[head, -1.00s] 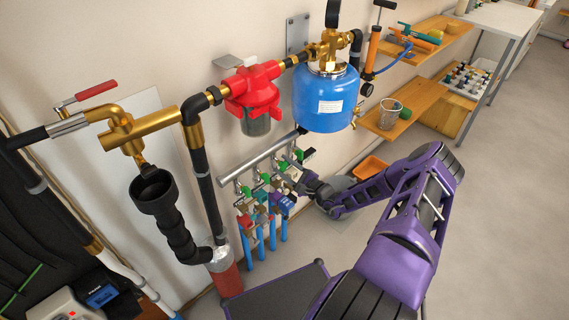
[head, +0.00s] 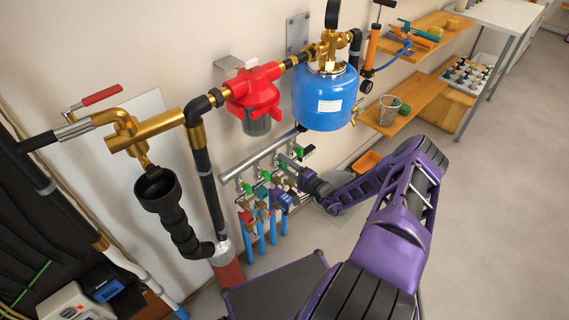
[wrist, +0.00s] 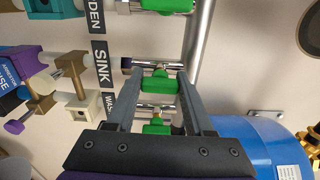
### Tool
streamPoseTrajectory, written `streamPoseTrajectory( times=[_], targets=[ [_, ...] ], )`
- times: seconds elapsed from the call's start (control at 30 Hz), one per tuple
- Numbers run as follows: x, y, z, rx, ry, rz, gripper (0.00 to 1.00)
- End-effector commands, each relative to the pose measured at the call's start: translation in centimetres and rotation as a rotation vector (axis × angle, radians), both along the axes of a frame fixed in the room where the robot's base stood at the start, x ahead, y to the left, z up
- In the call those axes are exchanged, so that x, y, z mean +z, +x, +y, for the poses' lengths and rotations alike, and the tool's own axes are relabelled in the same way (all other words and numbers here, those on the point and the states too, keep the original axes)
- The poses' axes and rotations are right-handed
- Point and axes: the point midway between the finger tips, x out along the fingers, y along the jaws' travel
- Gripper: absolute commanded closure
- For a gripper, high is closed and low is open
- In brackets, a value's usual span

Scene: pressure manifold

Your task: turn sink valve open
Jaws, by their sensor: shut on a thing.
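The sink valve's green handle (wrist: 162,82) sits between the fingers of my gripper (wrist: 160,74) in the wrist view, level with the SINK label (wrist: 103,65). My gripper is shut on this handle. In the head view my gripper (head: 289,164) reaches in at the right part of the manifold pipe (head: 238,170). There the fingers partly hide the valves, so the handle's exact angle is hard to tell.
Neighbouring green handles are close on both sides: one by the GARDEN label (wrist: 168,5), one by the partly hidden WAS label (wrist: 156,127). A blue tank (head: 325,100) hangs above my forearm, and a red filter (head: 254,90) is at its left. The floor at right is clear.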

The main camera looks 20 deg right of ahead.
Motion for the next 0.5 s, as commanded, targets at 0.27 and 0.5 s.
streamPoseTrajectory(
  times=[0.27,0.5],
  targets=[
    [-0.08,-0.05,-0.04,-0.001,-0.037,-0.012,1.0],
    [-0.09,-0.05,-0.04,0.0,-0.039,-0.012,1.0]
  ],
)
